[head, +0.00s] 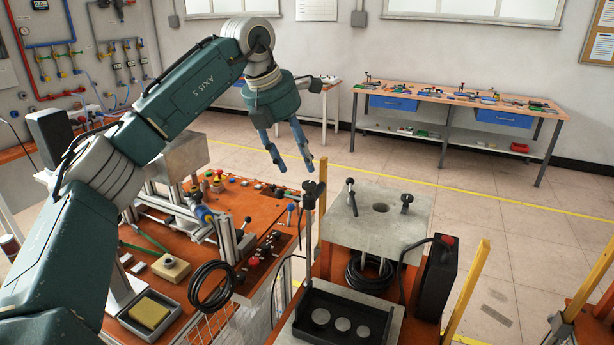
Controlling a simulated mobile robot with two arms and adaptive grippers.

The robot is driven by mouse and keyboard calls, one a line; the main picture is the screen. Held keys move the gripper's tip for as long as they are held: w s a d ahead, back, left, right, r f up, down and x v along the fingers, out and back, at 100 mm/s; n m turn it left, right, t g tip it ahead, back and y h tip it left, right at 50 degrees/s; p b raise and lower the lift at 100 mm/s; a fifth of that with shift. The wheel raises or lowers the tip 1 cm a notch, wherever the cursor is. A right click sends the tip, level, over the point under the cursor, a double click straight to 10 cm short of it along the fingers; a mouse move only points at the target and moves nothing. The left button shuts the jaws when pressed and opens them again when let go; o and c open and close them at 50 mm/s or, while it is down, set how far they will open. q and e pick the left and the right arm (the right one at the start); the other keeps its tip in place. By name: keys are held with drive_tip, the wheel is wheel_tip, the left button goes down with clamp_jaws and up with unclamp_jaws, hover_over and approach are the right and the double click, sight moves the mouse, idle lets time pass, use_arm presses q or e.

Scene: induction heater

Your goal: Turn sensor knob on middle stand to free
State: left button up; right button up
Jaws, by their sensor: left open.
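The middle stand (345,228) has a pale grey block top with a round hole in it. A black-topped lever (351,188) stands at its left rear, and a dark knob-like part (407,201) sits at its right. A dark upright piece with a clamp-like head (313,190) rises at the stand's left side. I cannot tell which of these is the sensor knob or how it is set. My left gripper (297,170) is open and empty, pointing down above and behind the stand's left side, apart from it. My right gripper is not in view.
An orange workbench (190,243) with coiled cable, levers and buttons stands left. A black tray (342,325) with round discs sits at the stand's front. A black box with a red button (440,275) is at its right. Yellow posts (467,290) flank the stand.

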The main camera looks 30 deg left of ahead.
sight(308, 184)
use_arm(q)
drive_tip(key=p+x, duration=0.1)
drive_tip(key=x, duration=0.5)
drive_tip(key=shift+w+p, duration=0.1)
drive_tip(key=shift+p, duration=0.25)
drive_tip(key=shift+x, duration=0.8)
drive_tip(key=c, duration=1.2)
